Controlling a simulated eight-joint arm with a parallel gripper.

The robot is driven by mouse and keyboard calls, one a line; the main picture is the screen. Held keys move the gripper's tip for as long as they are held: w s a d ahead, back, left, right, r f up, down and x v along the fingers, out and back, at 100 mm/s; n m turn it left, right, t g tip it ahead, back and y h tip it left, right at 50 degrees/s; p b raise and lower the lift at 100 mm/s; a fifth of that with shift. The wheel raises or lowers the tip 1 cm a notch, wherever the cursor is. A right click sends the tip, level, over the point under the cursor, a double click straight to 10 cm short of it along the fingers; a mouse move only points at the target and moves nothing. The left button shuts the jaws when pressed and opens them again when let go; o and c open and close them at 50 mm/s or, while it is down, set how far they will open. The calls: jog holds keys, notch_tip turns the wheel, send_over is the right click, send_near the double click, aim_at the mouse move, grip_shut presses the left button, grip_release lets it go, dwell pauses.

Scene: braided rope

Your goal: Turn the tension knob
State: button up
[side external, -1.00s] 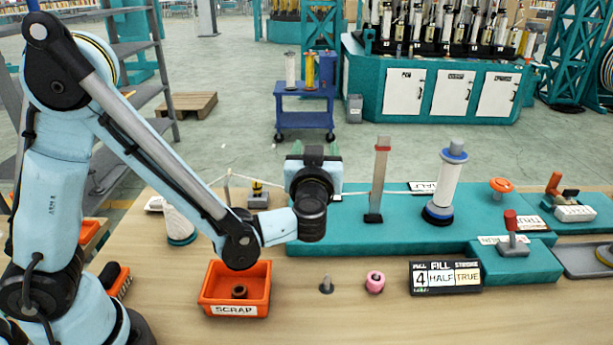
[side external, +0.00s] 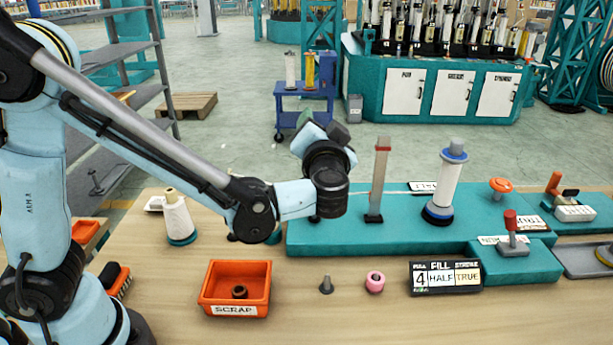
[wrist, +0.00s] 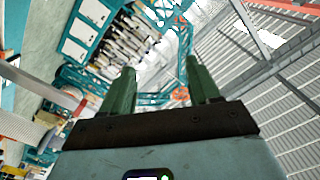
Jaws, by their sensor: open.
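An orange round knob (side external: 500,186), which I take for the tension knob, stands on a short stem at the right of the teal bench (side external: 400,235). No label on it can be read. My gripper (side external: 325,128) is above the left part of the bench, well left of the knob, with its fingers pointing up and away. In the wrist view my gripper (wrist: 161,82) has two green fingers spread apart with nothing between them. The wrist view looks out at the hall and roof; I cannot make out the knob there.
A tall post (side external: 379,180) and a white bobbin with blue flanges (side external: 447,182) stand between my gripper and the knob. A red-topped lever (side external: 511,220) is in front of the knob. An orange scrap bin (side external: 236,290) and a pink ring (side external: 375,282) lie on the wooden table.

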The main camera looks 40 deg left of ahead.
jog(key=s+d+m+g+y, duration=0.2)
jog(key=d+m, duration=0.1)
jog(key=m, duration=0.9)
jog(key=s+d+m+g+y, duration=0.15)
jog(key=d+m, duration=0.25)
jog(key=m, duration=0.8)
notch_tip(320, 180, down, 13)
jog(key=g, duration=0.1)
jog(key=shift+m, duration=0.4)
jog(key=x, duration=1.2)
jog(key=shift+f, duration=0.25)
jog(key=c, duration=1)
jog(key=shift+o, duration=0.2)
jog(key=shift+w+d+m+t+h, duration=0.1)
jog(key=shift+w+m+t+h, duration=0.1)
jog(key=shift+m+t+h, duration=1.5)
jog(key=shift+y, duration=0.25)
